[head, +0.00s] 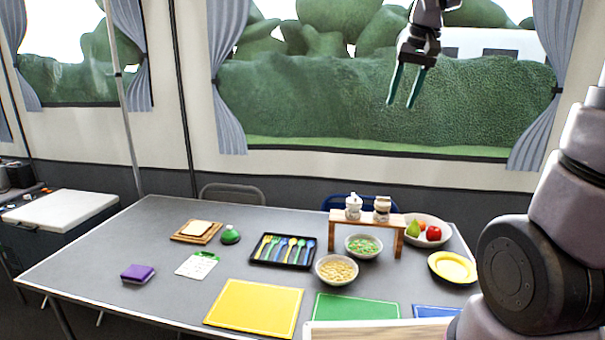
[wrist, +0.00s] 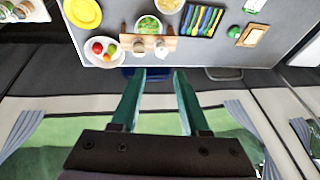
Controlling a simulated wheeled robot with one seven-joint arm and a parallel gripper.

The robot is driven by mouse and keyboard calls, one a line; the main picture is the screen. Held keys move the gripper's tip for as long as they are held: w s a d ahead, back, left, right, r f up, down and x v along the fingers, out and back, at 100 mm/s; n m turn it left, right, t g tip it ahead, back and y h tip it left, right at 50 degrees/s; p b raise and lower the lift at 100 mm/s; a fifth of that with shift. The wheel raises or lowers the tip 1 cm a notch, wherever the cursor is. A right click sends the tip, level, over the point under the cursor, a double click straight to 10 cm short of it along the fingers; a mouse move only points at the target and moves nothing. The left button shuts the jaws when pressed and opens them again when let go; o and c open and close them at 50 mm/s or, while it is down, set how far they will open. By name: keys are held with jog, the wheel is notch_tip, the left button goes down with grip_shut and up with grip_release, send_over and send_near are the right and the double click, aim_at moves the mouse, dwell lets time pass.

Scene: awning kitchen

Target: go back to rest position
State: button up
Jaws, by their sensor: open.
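My gripper (head: 402,103) hangs in the air at the upper right of the head view, in front of the window and far above the table. Its two dark green fingers are apart with nothing between them. In the wrist view, my gripper (wrist: 157,72) is also open and empty. The grey table (head: 150,227) lies below it and shows along the top of the wrist view, apart from the fingers.
The table holds a black cutlery tray (head: 252,263), two bowls, a small wooden shelf (head: 336,217) with two jars, a fruit bowl (head: 441,239), a yellow plate (head: 452,267), and yellow (head: 255,308) and green (head: 355,308) mats. Chairs stand behind. Air around the gripper is clear.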

jog(key=s+d+f+m+t, duration=0.1)
jog(key=s+m+t, duration=0.1)
jog(key=s, duration=1.6)
jog(key=shift+d+f+t+y, duration=0.15)
jog(key=shift+t+y, duration=0.25)
jog(key=shift+t, duration=0.1)
